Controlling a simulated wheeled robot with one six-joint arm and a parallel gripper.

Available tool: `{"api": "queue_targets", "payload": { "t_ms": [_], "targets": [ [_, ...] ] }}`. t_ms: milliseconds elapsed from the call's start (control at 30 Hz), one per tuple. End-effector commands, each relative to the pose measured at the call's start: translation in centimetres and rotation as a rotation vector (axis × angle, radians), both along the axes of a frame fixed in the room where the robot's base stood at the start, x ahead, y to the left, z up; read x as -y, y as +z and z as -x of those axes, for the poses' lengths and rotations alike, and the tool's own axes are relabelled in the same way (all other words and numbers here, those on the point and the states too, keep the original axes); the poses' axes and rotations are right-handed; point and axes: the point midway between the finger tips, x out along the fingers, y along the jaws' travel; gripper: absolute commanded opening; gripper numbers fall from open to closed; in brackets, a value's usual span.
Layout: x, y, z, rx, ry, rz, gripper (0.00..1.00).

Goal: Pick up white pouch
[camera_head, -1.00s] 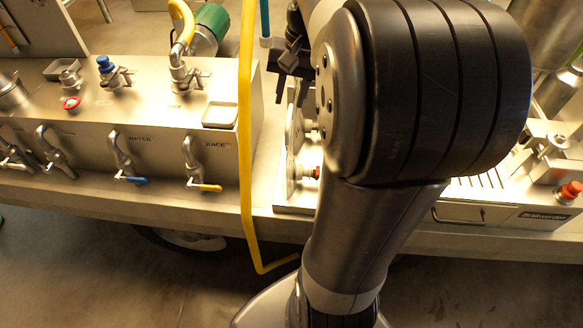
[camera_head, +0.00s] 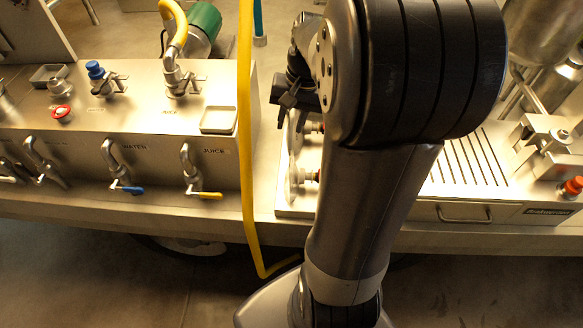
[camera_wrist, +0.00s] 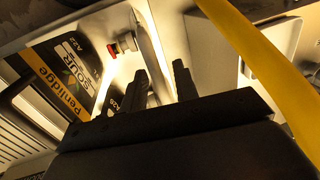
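I cannot make out a white pouch with certainty in either view. In the wrist view, a black label with a yellow band (camera_wrist: 68,72), reading "SOUR" and "Penlidge", lies left of my fingers. I cannot tell whether it is on a pouch or on the machine. In the head view my gripper (camera_head: 284,112) hangs beside the press unit at the middle of the bench. My arm hides much of that unit.
A yellow upright pipe (camera_head: 244,130) stands just left of my gripper and crosses the wrist view's right side (camera_wrist: 262,70). A steel tap unit (camera_head: 150,145) stands left. A slotted tray (camera_head: 470,160) and an orange-red knob (camera_head: 572,185) are right. A red button (camera_wrist: 113,48) is near my fingers.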

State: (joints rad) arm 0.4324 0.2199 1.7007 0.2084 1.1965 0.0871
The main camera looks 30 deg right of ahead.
Motion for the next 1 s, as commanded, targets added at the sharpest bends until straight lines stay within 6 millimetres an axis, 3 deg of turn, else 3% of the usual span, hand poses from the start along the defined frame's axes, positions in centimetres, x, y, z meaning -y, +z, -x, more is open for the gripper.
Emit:
{"api": "queue_targets", "payload": {
  "t_ms": [333, 833, 1000],
  "targets": [
    [0.0, 0.0, 0.0, 0.0, 0.0, 0.0, 0.0],
    [0.0, 0.1, 0.0, 0.001, 0.0, 0.001, 0.0],
    [0.0, 1.7, -0.1, 0.004, -0.001, 0.001, 0.0]
  ]
}}
